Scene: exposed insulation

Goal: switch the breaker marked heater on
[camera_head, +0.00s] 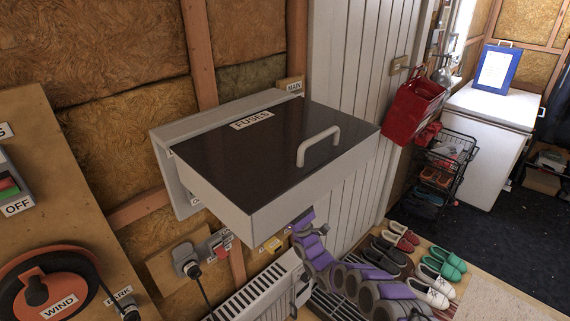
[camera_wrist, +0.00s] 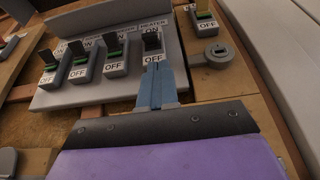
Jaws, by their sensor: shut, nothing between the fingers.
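The heater breaker (camera_wrist: 152,42) is at the right end of a row in the wrist view, with a HEATER label above and an OFF label below. Its switch looks dark, with no green strip showing, unlike its neighbours; I cannot tell its exact position. My gripper (camera_wrist: 158,68) is shut and empty, its blue fingertips at the breaker's lower edge, over or just below the OFF label. I cannot tell whether they touch. In the head view the fuse box (camera_head: 183,205) has its dark FUSES lid (camera_head: 270,140) raised, hiding the breakers and my gripper's tip.
Several other breakers (camera_wrist: 80,65) with green strips stand left of the heater one. A separate switch (camera_wrist: 204,20) and a round grey fitting (camera_wrist: 217,55) are to the right.

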